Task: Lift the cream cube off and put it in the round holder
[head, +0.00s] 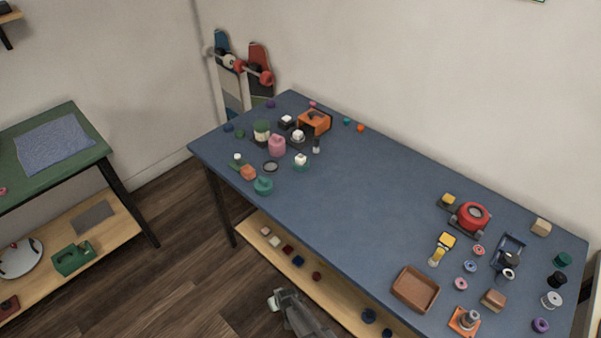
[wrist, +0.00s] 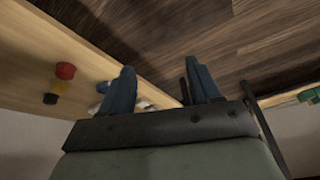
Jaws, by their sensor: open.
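Several small pale cubes sit at the far left part of the blue table in the head view. Another (head: 298,134) sits on a dark base, and a smaller one (head: 238,156) lies near the left edge. I cannot tell which is the cream cube. A dark flat ring (head: 271,166) lies nearby; I cannot tell if it is the round holder. My gripper (wrist: 160,76) is open and empty in the wrist view, its dark blue fingers apart over the floor and shelf edge, away from the cubes.
A pink jar (head: 277,146), a green-topped container (head: 262,131) and an orange box-like thing (head: 314,122) crowd around the cubes. The middle of the blue table (head: 370,190) is clear. A brown tray (head: 415,289) stands near the front edge. A wooden shelf (head: 262,228) runs below.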

